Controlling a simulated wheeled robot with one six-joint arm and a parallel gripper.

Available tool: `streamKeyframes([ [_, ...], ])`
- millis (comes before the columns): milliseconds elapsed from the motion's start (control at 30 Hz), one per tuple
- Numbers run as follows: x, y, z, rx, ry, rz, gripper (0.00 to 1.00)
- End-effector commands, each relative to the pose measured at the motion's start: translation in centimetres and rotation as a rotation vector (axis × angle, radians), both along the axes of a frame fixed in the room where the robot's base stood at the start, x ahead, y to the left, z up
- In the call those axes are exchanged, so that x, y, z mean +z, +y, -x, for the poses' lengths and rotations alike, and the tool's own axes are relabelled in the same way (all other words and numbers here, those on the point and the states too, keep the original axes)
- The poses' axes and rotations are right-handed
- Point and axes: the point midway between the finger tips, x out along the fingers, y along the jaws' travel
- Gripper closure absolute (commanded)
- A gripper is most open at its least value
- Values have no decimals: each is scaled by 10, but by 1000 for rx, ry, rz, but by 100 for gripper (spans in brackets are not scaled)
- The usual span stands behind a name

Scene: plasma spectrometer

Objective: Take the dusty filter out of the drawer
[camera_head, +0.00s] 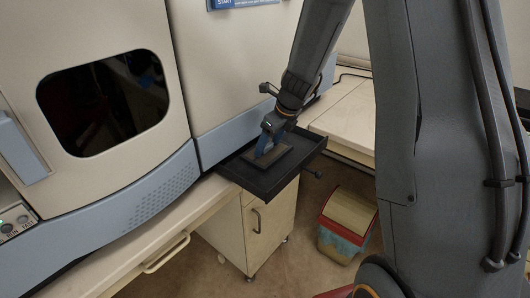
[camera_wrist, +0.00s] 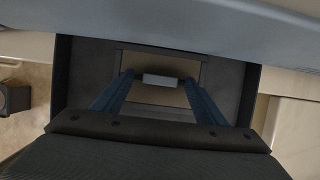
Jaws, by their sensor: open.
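The black drawer (camera_head: 305,151) is pulled out from the lower front of the spectrometer. The dusty filter (camera_head: 259,161), a flat brown panel with a dark frame, lies in it; the wrist view shows its brown face (camera_wrist: 160,95) with a small pale grey block (camera_wrist: 160,80) on it. My gripper (camera_head: 266,154) points down into the drawer over the filter. Its blue fingers (camera_wrist: 155,96) are apart, one on each side of the pale block. I cannot tell whether they touch the filter. The near part of the drawer is hidden by my gripper body in the wrist view.
The big cream and blue-grey spectrometer (camera_head: 215,70) stands directly behind the drawer. A worktop (camera_head: 345,115) lies to the right. Below are a white cabinet (camera_head: 262,222) and a red and yellow bin (camera_head: 347,222) on the floor.

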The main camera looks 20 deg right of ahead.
Motion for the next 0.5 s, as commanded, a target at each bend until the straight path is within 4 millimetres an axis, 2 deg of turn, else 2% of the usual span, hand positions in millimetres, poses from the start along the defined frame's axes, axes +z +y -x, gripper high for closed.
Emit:
streamKeyframes([
  [167,0,1,0,1,0,0,34],
  [433,0,1,0,1,0,0,78],
  [500,1,1,0,1,-1,0,80],
])
